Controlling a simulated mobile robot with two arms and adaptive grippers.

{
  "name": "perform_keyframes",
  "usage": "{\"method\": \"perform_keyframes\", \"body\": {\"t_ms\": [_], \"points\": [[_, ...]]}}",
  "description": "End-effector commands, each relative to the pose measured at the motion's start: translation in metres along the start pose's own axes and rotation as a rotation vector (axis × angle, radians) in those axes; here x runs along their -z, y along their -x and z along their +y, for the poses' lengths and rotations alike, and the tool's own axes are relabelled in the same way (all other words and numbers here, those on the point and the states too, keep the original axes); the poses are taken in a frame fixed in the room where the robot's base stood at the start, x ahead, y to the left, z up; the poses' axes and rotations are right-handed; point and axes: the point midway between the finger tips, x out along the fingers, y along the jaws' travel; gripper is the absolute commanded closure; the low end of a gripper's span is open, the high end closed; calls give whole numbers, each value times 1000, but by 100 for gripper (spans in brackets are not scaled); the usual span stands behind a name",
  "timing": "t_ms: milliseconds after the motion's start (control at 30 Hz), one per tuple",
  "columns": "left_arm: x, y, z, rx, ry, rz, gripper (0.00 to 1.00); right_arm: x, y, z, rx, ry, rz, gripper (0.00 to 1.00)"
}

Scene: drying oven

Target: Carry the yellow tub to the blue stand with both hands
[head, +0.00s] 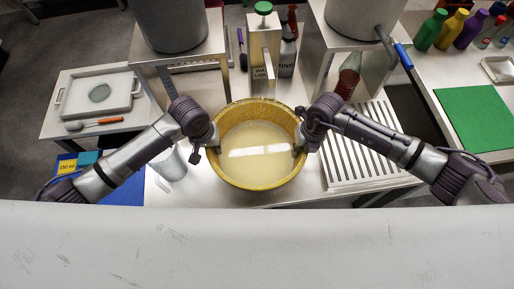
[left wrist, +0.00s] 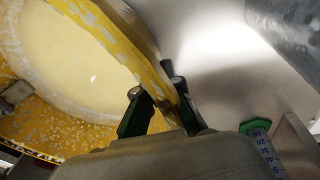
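The yellow tub (head: 233,177), worn and holding pale liquid, is in the middle of the table in the head view. My left gripper (head: 213,147) is at its left rim. In the left wrist view, the fingers of my left gripper (left wrist: 158,92) straddle the tub's wall (left wrist: 125,45), one inside and one outside, closed on it. My right gripper (head: 300,146) is at the opposite rim, with a finger inside; its grip is not clear. A blue surface (head: 127,191), perhaps the blue stand, lies at left, partly hidden by my left arm. Whether the tub touches the table cannot be told.
A metal cup (head: 170,164) stands close left of the tub. A slatted rack (head: 352,160) is at right. A dispenser with a green knob (head: 263,42) and bottles stand behind. A white tray (head: 66,101) is at far left, a green mat (head: 475,118) at far right.

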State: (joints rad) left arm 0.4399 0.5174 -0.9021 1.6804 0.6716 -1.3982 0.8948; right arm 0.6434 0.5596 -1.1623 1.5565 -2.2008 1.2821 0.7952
Motion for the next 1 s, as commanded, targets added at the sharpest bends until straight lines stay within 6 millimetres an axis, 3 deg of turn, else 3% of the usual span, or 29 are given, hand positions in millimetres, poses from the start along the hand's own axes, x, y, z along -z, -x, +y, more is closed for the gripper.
{"method": "perform_keyframes", "body": {"t_ms": [467, 1000], "points": [[2, 6, 0, 3, -2, 3, 100, -1, 7, 2, -2, 0, -3, 100], [6, 49, 5, 6, -2, 2, 100, -2, 50, 9, -2, 0, -3, 100]]}}
